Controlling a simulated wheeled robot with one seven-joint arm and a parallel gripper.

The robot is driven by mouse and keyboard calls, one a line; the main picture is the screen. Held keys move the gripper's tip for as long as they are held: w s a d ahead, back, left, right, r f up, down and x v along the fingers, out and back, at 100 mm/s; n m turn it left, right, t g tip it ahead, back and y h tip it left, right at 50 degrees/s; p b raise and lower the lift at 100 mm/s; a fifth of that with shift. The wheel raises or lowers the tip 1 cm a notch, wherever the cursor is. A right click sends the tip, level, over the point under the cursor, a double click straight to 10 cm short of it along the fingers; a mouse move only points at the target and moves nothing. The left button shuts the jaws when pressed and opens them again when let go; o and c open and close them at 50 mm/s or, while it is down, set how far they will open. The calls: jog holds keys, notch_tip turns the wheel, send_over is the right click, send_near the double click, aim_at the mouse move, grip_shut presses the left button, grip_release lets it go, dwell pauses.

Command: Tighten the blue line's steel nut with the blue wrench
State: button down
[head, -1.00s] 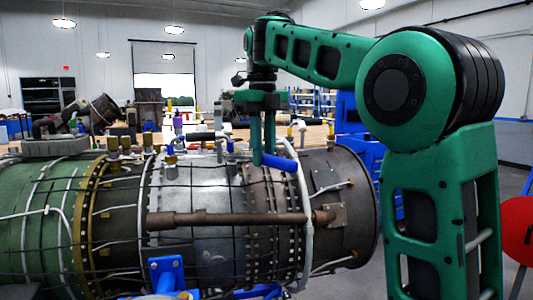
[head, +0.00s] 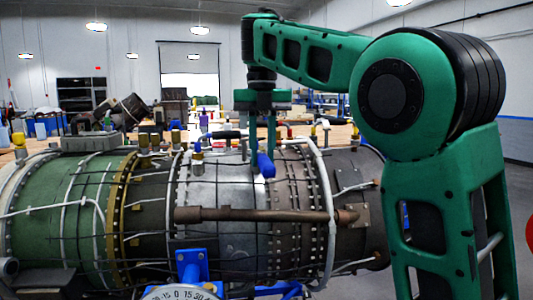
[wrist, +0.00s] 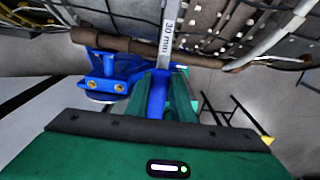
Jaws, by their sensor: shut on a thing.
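My gripper (head: 262,146) hangs fingers-down in front of the upper side of the engine in the head view. It is shut on the blue wrench (head: 266,167), whose blue handle end points towards the head camera. In the wrist view the blue handle (wrist: 157,96) lies between the fingers, and its steel shank marked "30 mm" (wrist: 168,32) runs out past the top edge. The wrench's jaw is out of view. A fitting with a blue top (head: 197,150) stands on the engine, left of my gripper. I cannot tell which part is the blue line's steel nut.
The engine (head: 225,190) fills the middle, with a brown pipe (head: 260,215) along its front. A blue bracket (head: 191,265) and a numbered dial (head: 180,292) stand before it. The bracket (wrist: 115,72) is left of the wrench in the wrist view. Workbenches stand behind.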

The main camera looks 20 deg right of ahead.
aim_at(265, 162)
jog(key=shift+w, duration=0.25)
jog(key=shift+w+r, duration=0.1)
jog(key=shift+r, duration=0.15)
jog(key=shift+w+f, duration=0.3)
jog(key=shift+w, duration=0.15)
jog(key=shift+s+a+r, duration=0.1)
jog(key=shift+s+r, duration=0.1)
jog(key=shift+s, duration=0.25)
jog(key=shift+s+a+r, duration=0.1)
jog(key=shift+s+r, duration=0.05)
jog(key=shift+s, duration=1)
jog(key=shift+s+a+r, duration=0.1)
jog(key=shift+s+a, duration=0.2)
jog(key=shift+s, duration=0.55)
jog(key=shift+s+a, duration=0.25)
jog(key=shift+s, duration=1.25)
jog(key=shift+r, duration=0.1)
